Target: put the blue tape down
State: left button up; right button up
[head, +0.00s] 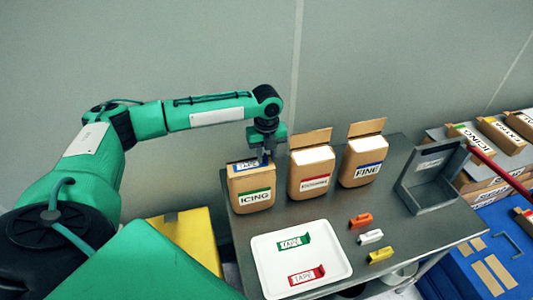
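The blue tape (244,166), with a white TAPE label, shows over the top of the left carton (256,207), which has a green ICING label. My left gripper (264,157) points down at the tape's right end, and its fingers appear closed on that end. I cannot tell whether the tape touches the carton's top or hangs just above it. A white tray (268,266) in front holds a green tape (294,242) and a red tape (306,275). My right gripper is out of view.
Two open cartons, one red-labelled (313,172) and one labelled FINE (363,160), stand right of the ICING carton. Small orange (360,220), white (370,237) and yellow (381,255) pieces lie right of the tray. A grey metal stand (430,203) occupies the table's right side.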

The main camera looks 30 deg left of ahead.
pick_arm(q)
jog(key=shift+r, duration=0.3)
notch_tip(320, 180, up, 12)
jog(key=b, duration=0.3)
jog(key=shift+f+b, duration=0.15)
jog(key=shift+b, duration=0.2)
